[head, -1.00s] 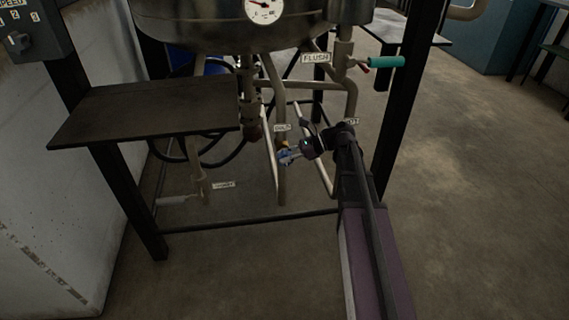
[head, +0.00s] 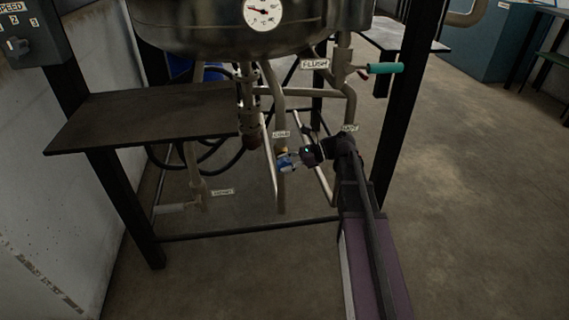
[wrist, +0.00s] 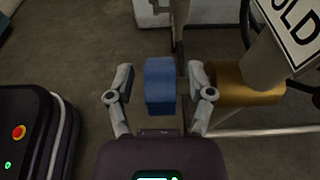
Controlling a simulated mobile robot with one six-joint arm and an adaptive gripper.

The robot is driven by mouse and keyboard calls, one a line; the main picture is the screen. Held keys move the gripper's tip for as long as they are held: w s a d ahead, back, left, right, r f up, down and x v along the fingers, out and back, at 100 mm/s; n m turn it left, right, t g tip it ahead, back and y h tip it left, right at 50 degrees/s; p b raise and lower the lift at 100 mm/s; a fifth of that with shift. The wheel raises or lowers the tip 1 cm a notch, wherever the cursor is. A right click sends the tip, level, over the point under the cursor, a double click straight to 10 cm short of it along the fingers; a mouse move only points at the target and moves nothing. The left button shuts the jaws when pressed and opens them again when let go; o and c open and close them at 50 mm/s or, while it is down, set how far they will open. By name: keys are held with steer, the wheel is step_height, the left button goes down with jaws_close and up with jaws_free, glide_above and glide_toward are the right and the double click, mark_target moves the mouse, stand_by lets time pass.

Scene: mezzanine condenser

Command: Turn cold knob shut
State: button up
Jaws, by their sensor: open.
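The cold knob (wrist: 160,86) is blue and sits between the two fingers of my gripper (wrist: 160,90) in the wrist view. The fingers stand apart, with a gap visible on each side of the knob. In the head view the blue knob (head: 287,161) shows at the end of my gripper (head: 294,159), partly hidden by it. A brass valve body (wrist: 246,84) lies just right of the fingers, below the label ending in "OLD" (wrist: 296,28). The small label also shows above the knob in the head view (head: 281,134).
A steel vessel with a gauge (head: 262,12) hangs above the pipes. A dark shelf (head: 145,118) is at left. A teal-handled valve (head: 384,68) by the FLUSH label (head: 315,64) is upper right. Black frame legs (head: 400,105) stand around. Open floor (head: 480,190) lies right.

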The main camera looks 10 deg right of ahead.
steer(key=shift+r+h+p, duration=0.2)
steer(key=shift+h+p, duration=0.3)
steer(key=shift+p, duration=0.4)
steer(key=shift+a+h+p, duration=0.15)
steer(key=shift+h+p, duration=0.55)
steer(key=shift+p, duration=0.35)
steer(key=h+p, duration=0.4)
steer(key=p, duration=0.1)
steer(key=shift+a+f, duration=0.1)
steer(key=shift+a, duration=0.05)
steer(key=shift+a+f+h+p, duration=0.1)
steer(key=shift+f+h+p, duration=0.05)
steer(key=shift+h+p, duration=0.8)
steer(key=shift+a+f+h+p, duration=0.1)
steer(key=shift+h+p, duration=0.5)
steer(key=shift+h, duration=0.65)
steer(key=shift+f+h+p, duration=0.15)
steer(key=shift+h+p, duration=0.25)
steer(key=shift+h, duration=1.5)
steer(key=shift+r, duration=0.2)
step_height(320, 180, up, 12)
steer(key=p, duration=1.2)
step_height(320, 180, up, 18)
steer(key=n+p, duration=1.3)
steer(key=p, duration=0.5)
glide_above(282, 160)
steer(key=s+d, duration=0.5)
steer(key=s, duration=0.5)
steer(key=shift+s+a, duration=0.15)
steer(key=shift+a, duration=0.1)
